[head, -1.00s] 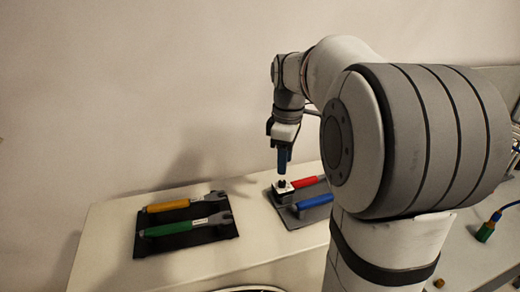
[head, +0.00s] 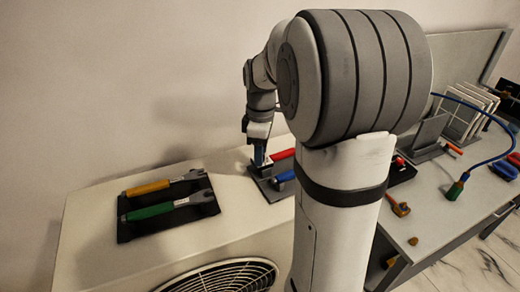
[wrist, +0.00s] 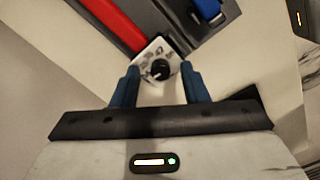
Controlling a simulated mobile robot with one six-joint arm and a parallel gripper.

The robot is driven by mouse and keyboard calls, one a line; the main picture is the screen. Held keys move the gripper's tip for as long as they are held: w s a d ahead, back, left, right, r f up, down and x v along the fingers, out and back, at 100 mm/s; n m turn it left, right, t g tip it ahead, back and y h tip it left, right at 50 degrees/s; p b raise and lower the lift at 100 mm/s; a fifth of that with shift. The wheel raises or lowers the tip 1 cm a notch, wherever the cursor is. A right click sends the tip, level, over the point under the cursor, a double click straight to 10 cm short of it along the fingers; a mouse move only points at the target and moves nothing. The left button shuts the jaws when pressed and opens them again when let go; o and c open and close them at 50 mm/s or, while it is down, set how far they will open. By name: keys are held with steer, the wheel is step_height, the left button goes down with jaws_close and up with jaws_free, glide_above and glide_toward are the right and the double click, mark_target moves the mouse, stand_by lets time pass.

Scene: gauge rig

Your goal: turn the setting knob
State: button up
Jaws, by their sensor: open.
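The setting knob (wrist: 160,69) is a small black dial with a pale pointer line on a white, marked plate (wrist: 147,53). In the wrist view it lies between and just beyond the blue fingertips of my gripper (wrist: 160,78). The fingers are apart, one on each side, and I cannot tell whether they touch the knob. In the head view my gripper (head: 260,158) points down over the front left of the dark mat, and its fingers hide the knob there.
A red handle (head: 283,154) and a blue handle (head: 284,176) lie right beside the knob. A dark mat with a yellow-handled tool (head: 150,187) and a green-handled tool (head: 152,210) lies to the left. A round fan grille (head: 225,277) is in the cabinet front. My arm hides the middle.

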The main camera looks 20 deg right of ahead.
steer(key=shift+c, duration=0.3)
jaws_close()
